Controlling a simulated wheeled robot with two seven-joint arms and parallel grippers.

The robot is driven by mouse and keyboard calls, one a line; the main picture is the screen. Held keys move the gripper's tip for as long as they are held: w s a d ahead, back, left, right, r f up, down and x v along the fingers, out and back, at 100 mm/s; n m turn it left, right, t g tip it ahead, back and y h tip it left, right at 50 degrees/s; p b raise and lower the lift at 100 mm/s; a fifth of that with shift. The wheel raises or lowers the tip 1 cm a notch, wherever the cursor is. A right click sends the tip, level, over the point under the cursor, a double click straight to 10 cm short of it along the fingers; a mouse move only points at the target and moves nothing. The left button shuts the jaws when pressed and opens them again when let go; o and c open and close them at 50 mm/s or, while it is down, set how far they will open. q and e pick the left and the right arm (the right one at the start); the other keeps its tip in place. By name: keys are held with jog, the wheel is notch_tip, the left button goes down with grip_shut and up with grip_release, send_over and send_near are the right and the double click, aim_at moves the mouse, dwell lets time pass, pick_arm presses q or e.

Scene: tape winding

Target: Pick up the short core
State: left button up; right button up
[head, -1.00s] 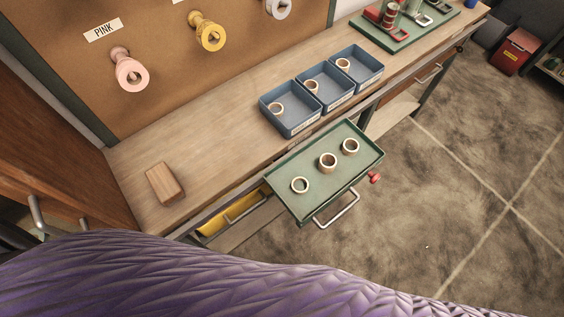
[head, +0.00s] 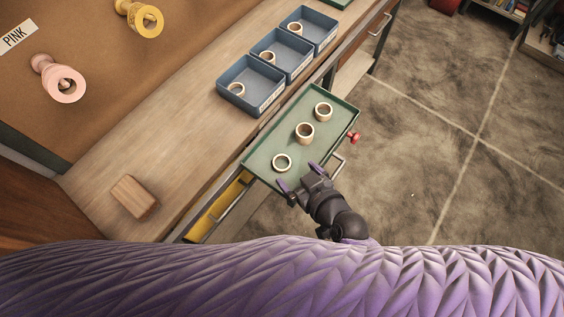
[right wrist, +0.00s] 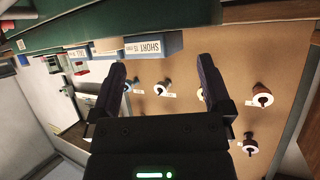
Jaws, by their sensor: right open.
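The middle core (head: 305,139) looks tallest, and the far core (head: 323,117) in between. My right gripper (head: 299,177) is open and empty at the tray's front edge, just in front of the nearest core and apart from it. In the right wrist view its fingers (right wrist: 161,63) are spread with no core between them. My left gripper is not in view.
Three blue bins (head: 226,82), each with a core, stand on the workbench (head: 170,140) behind the tray. A label reading SHORT (right wrist: 148,47) shows in the right wrist view. A wooden block (head: 134,196) lies on the bench at left.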

aim_at(278, 158)
jog(key=b+x, duration=0.1)
jog(key=x, duration=0.3)
jog(key=f+b+x, duration=0.1)
jog(key=x, duration=0.1)
jog(key=shift+s+b, duration=0.35)
jog(key=shift+w+a+r, duration=0.1)
jog(key=shift+c, duration=0.3)
jog(key=c, duration=1.2)
